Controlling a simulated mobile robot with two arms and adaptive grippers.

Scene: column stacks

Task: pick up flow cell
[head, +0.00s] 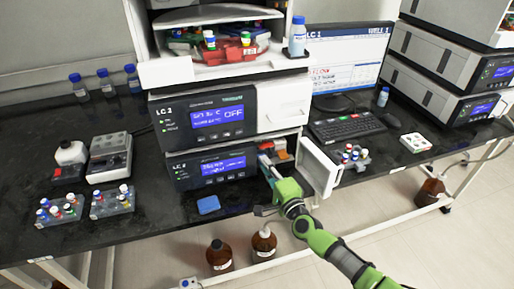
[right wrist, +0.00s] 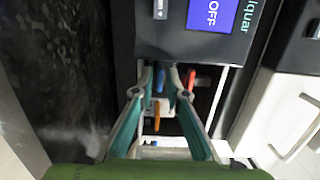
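My right gripper (head: 264,161) reaches into the open bay of the lower LC 2 unit (head: 214,167). In the right wrist view, the gripper's teal fingers (right wrist: 161,78) point into the bay, their tips a little apart. A narrow blue piece (right wrist: 160,82) shows between the tips; I cannot tell whether they touch it. An orange piece (right wrist: 162,118) shows nearer, between the fingers, and a red piece (right wrist: 192,78) lies just right of the right tip. I cannot tell which piece is the flow cell. My left gripper is not in view.
The bay's white door (head: 320,168) stands open close on the right of my gripper. The upper LC 2 module (head: 228,112) overhangs the bay. A blue pad (head: 208,204) lies on the black bench, vial racks (head: 112,202) stand left. A keyboard (head: 346,126) lies right.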

